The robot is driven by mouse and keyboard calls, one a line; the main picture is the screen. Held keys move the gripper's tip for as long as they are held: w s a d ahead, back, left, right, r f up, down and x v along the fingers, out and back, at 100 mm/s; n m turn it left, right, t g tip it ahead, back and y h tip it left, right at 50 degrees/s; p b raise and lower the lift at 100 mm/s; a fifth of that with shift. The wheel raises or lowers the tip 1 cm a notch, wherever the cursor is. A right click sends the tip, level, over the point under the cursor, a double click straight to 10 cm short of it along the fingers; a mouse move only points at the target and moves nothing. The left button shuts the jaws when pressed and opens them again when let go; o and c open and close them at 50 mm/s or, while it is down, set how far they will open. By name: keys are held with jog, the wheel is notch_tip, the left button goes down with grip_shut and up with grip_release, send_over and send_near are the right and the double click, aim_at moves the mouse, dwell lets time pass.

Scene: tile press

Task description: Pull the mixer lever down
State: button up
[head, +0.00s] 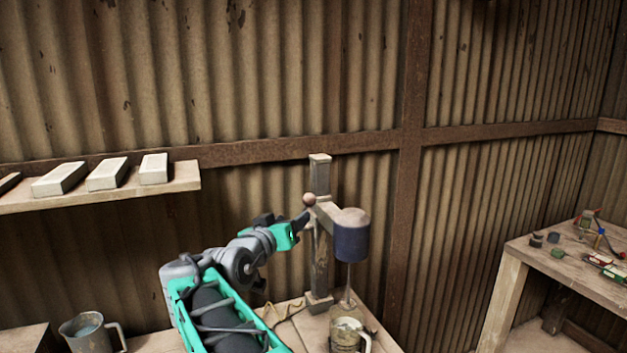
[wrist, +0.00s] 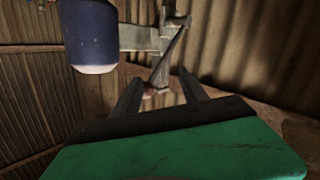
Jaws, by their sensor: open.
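The mixer stands on a small wooden table, with a wooden post (head: 320,263) and a dark blue motor head (head: 351,243). Its lever ends in a round brownish knob (head: 309,199), which sits high beside the post in the head view. My gripper (head: 302,221) is just below and left of the knob. In the wrist view my open gripper (wrist: 160,77) has the knob (wrist: 149,90) between its fingers, nearer the left one. The lever rod (wrist: 172,55) runs up and right from the knob. I cannot tell whether a finger touches the knob.
A metal mug (head: 345,336) stands under the mixer head. A grey jug (head: 88,334) is at the lower left. A wall shelf (head: 110,190) holds several pale bricks. A workbench (head: 570,270) with small items is at the right. Corrugated wall is close behind the mixer.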

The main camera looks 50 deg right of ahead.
aim_at(307, 202)
jog(key=shift+m+g+h, duration=0.4)
jog(key=shift+g+h, duration=0.2)
jog(key=shift+h, duration=0.2)
jog(key=r, duration=0.1)
jog(key=s+d+r, duration=0.1)
jog(key=d+r, duration=0.1)
jog(key=shift+s+d+r, duration=0.15)
jog(key=shift+s+d, duration=0.05)
jog(key=shift+s, duration=0.2)
jog(key=p+x, duration=0.3)
jog(key=x, duration=0.4)
jog(key=shift+w+d, duration=0.1)
jog(key=shift+c, duration=0.3)
grip_shut()
jog(key=shift+f, duration=0.2)
